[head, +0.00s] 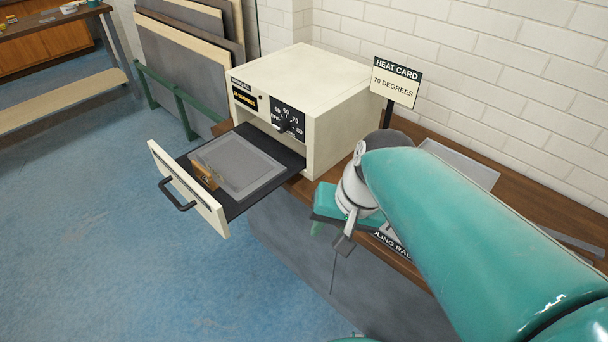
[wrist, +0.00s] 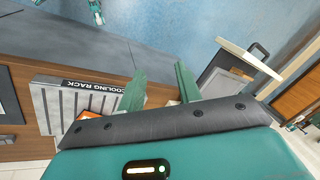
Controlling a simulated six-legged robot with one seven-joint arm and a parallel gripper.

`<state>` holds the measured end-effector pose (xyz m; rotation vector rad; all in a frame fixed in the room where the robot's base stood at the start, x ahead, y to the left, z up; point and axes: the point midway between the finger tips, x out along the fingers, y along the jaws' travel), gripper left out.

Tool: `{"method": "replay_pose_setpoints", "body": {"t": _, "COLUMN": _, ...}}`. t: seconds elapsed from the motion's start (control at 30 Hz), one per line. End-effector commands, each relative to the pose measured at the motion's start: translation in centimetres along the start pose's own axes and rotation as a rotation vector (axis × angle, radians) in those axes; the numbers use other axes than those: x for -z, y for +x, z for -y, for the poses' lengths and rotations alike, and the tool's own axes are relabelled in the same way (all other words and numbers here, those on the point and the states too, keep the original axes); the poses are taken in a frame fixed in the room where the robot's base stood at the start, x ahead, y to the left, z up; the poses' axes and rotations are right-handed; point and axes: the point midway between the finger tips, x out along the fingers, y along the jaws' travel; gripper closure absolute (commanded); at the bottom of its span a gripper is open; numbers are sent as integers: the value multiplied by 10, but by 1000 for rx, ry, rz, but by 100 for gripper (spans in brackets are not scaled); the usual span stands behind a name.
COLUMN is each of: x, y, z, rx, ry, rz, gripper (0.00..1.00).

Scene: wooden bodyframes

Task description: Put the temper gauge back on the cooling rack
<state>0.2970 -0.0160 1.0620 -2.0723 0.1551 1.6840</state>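My gripper (wrist: 160,78) shows two green fingers spread apart in the wrist view, with nothing visible between their tips. In the head view it is mostly hidden behind my wrist, beside the oven. The cooling rack (wrist: 48,108), a slatted metal rack with a printed label, lies left of the fingers; only its label (head: 388,243) shows clearly in the head view. An orange and white thing (wrist: 97,116) is partly hidden behind my palm; I cannot tell whether it is the temper gauge. A small brown piece (head: 204,176) stands in the open drawer beside a grey plate (head: 240,165).
The cream oven (head: 318,85) has a dial (head: 289,120) and its drawer (head: 187,188) is pulled out over the floor. A heat card (head: 396,82) reading 70 degrees stands behind. Panels (head: 185,60) lean at the back left. The blue floor at left is clear.

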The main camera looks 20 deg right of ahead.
Motion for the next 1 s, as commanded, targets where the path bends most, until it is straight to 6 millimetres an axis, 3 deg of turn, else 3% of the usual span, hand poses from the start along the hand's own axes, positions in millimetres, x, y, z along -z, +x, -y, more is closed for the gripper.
{"method": "replay_pose_setpoints", "body": {"t": 0.1, "x": -7, "y": -22, "z": 14, "rx": -75, "ry": -248, "rz": -141, "gripper": 66}}
{"method": "replay_pose_setpoints", "body": {"t": 0.3, "x": -10, "y": -43, "z": 24, "rx": -137, "ry": -450, "rz": -273, "gripper": 66}}
{"method": "replay_pose_setpoints", "body": {"t": 1.0, "x": -9, "y": -44, "z": 24, "rx": -143, "ry": -461, "rz": -281, "gripper": 66}}
